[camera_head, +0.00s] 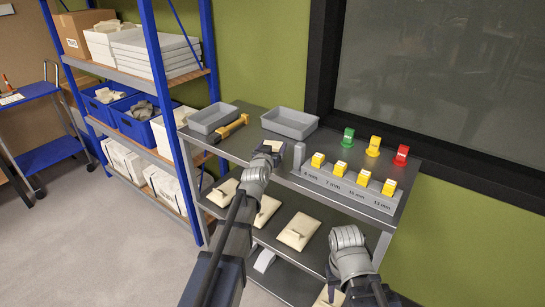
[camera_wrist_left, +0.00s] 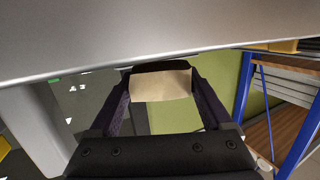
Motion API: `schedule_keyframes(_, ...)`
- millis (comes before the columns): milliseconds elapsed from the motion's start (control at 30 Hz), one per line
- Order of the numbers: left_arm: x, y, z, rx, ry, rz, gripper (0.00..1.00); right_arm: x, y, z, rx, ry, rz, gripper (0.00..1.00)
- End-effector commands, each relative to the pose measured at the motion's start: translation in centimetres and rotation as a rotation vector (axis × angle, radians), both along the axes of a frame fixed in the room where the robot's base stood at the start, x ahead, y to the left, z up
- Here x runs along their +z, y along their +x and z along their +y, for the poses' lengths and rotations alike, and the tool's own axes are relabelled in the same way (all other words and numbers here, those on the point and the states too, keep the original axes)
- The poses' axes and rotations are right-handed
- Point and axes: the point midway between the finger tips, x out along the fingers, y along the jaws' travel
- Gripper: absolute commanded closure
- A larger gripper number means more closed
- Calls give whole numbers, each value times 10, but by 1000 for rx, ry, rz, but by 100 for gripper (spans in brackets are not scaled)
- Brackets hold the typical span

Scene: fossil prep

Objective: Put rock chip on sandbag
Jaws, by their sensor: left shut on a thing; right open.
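My left gripper (camera_head: 266,150) is shut on a pale beige piece (camera_head: 273,146), which looks like the rock chip, over the upper shelf of the grey cart. The left wrist view shows this piece (camera_wrist_left: 162,85) between the two dark fingers. Flat cream sandbags lie on the lower shelf: one at the left (camera_head: 220,194), one in the middle (camera_head: 267,210), and one further right (camera_head: 293,238). Another cream bag (camera_head: 321,300) is partly hidden near my right gripper (camera_head: 333,283), which is open and low at the right. My left arm covers part of the lower shelf.
Two grey trays (camera_head: 290,121) and a yellow-handled tool (camera_head: 232,128) are on the upper shelf. A grey rack (camera_head: 345,184) with several yellow blocks stands at the right, with green, yellow and red pieces behind it. A blue storage rack (camera_head: 172,120) stands close on the left.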

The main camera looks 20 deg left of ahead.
Motion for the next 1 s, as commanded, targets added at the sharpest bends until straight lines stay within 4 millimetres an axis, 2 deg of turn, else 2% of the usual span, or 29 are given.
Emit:
schedule_keyframes(33,-14,0,0,0,0,-1,82,-14,0,0,0,0,0,52)
schedule_keyframes(100,-19,0,0,0,0,-1,82,-19,0,0,0,0,0,52)
schedule_keyframes(367,-17,0,0,0,0,-1,82,-17,0,0,0,0,0,52)
schedule_keyframes(567,-22,0,0,0,0,-1,82,-23,0,0,0,0,0,52)
schedule_keyframes(600,-22,0,0,0,0,0,15,-22,0,0,0,0,0,52)
schedule_keyframes(733,-21,0,0,0,0,0,0,-21,0,0,0,0,0,52)
schedule_keyframes(1000,-21,-1,0,0,0,0,0,-21,0,0,0,0,0,52)
